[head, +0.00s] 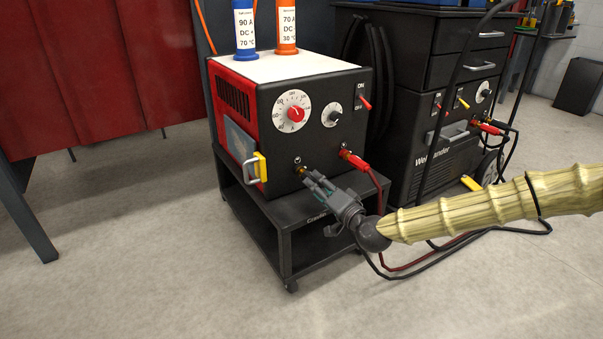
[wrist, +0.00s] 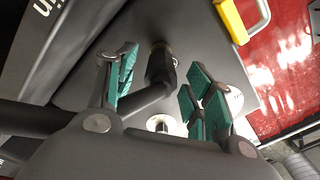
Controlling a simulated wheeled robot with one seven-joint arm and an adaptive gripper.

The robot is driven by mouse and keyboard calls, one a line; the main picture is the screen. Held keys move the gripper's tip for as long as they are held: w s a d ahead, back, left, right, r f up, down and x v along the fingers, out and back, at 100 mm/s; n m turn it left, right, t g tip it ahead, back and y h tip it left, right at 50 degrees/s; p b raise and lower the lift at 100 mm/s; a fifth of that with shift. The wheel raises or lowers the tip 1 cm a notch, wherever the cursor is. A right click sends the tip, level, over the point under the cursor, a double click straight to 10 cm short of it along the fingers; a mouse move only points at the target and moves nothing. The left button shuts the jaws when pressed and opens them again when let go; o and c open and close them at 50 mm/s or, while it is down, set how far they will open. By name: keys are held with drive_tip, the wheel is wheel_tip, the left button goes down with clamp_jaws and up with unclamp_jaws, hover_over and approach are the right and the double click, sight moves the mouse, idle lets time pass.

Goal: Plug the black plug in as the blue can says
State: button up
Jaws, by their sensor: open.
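The blue can (head: 246,30) stands on top of the red and black welder (head: 235,85); its label reads 90 A, DC with an unclear sign, and 70 °C. My gripper (head: 312,181) is open at the left socket (head: 300,169) on the welder's front. In the wrist view my gripper (wrist: 165,90) has its green pads on either side of the black plug (wrist: 158,72), with gaps to it. The plug's tip meets the brass socket ring; how far it is seated I cannot tell. In the head view my gripper mostly hides the plug.
An orange can (head: 287,24) reads 70 A, DC, 30 °C. A red plug (head: 356,161) sits in the right socket. The front has a red-knobbed dial (head: 295,113), a small dial (head: 331,116) and a switch (head: 364,102). A black machine (head: 440,160) stands right. Cables lie on the floor.

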drive_tip(key=v, duration=1)
drive_tip(key=s+a+f+n+g+h+p, duration=0.2)
drive_tip(key=s+f+g+h+p, duration=0.5)
drive_tip(key=s+f, duration=1.5)
drive_tip(key=s+d+f+n+g+h+p, duration=0.1)
drive_tip(key=s+d+f+g+h+p, duration=0.2)
drive_tip(key=s+d, duration=0.7)
drive_tip(key=s+d+f+n+g+h, duration=0.1)
drive_tip(key=s+d+f+g, duration=0.3)
drive_tip(key=s+d, duration=0.65)
wheel_tip(320, 180, up, 39)
drive_tip(key=s+a+p, duration=0.1)
drive_tip(key=a+p, duration=0.1)
drive_tip(key=p, duration=3.6)
drive_tip(key=shift+g, duration=0.3)
drive_tip(key=shift+s+f, duration=0.1)
drive_tip(key=shift+f, duration=0.05)
